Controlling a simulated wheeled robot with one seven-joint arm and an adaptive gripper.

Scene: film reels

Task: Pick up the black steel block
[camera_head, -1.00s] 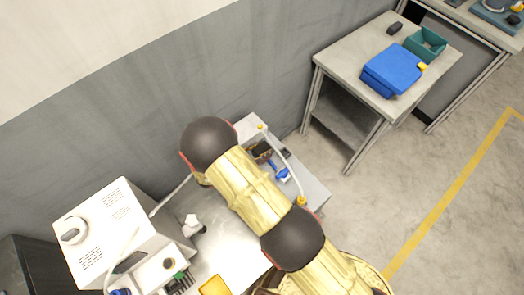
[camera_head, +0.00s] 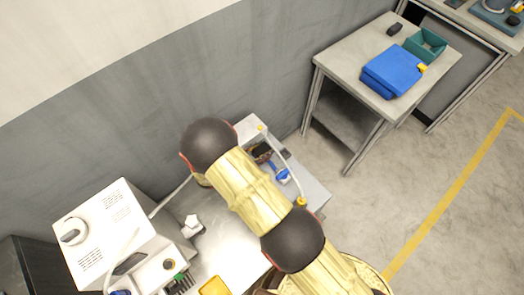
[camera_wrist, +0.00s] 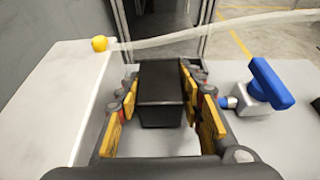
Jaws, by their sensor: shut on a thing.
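The black steel block (camera_wrist: 160,98) is a dark box in the middle of the wrist view. My gripper (camera_wrist: 161,84) is shut on it, with the yellow-padded fingers against its left and right sides. In the wrist view the block is over a light bench surface; I cannot tell whether it still touches it. In the head view my gold arm hides much of the bench, and the gripper and block cannot be made out clearly.
A blue-handled valve (camera_wrist: 262,88) is close to the right finger. A pale hose with a yellow end (camera_wrist: 100,43) crosses behind the block. A white machine (camera_head: 115,235) stands on the bench at left. A separate table (camera_head: 345,62) holds a blue case (camera_head: 392,72) and a green bin (camera_head: 425,45).

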